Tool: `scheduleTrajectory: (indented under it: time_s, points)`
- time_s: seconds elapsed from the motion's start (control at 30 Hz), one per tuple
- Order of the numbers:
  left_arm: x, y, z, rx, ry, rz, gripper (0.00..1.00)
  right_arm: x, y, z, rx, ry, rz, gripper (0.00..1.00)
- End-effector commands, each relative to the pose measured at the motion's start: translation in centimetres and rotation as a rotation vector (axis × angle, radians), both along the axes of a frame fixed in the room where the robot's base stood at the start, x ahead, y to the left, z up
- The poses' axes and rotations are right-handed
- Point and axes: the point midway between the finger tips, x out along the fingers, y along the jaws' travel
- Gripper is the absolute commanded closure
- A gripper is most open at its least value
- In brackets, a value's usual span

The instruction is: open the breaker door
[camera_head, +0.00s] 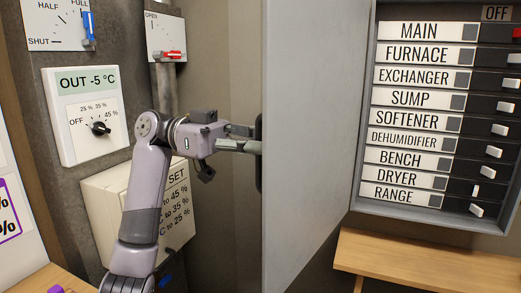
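The breaker door (310,140) is a large grey panel standing swung out from the breaker box (367,150), so the breakers inside show. A dark upright handle (259,165) is on the door's left side. My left gripper (250,140) reaches the handle from the left, its fingers pointing right. The fingertips overlap the handle, and I cannot tell whether they grip it or only touch it. My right gripper is not in view.
Labelled breaker switches (490,130) fill the box at right. A wooden shelf (430,262) sits below it. At left are a thermostat (85,115), a valve plate with a red lever (166,40) and a SET sign box (105,215), partly behind my arm.

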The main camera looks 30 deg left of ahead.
Motion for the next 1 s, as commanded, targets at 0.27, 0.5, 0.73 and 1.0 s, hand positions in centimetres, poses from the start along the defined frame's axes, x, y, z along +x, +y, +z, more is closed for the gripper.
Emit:
scheduleTrajectory:
  time_s: [0.27,0.5,0.73,1.0]
  points:
    - [0.09,-0.06,-0.29,0.009,0.005,-0.002,1.0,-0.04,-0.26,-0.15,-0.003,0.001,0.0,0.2]
    - [0.08,-0.06,-0.29,0.009,0.005,-0.002,1.0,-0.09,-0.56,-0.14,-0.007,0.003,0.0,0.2]
    - [0.09,-0.04,-0.2,0.006,0.003,-0.001,0.8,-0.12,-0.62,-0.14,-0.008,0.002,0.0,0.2]
    - [0.11,0.17,-0.1,0.003,0.002,0.0,0.8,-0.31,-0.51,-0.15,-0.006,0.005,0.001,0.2]
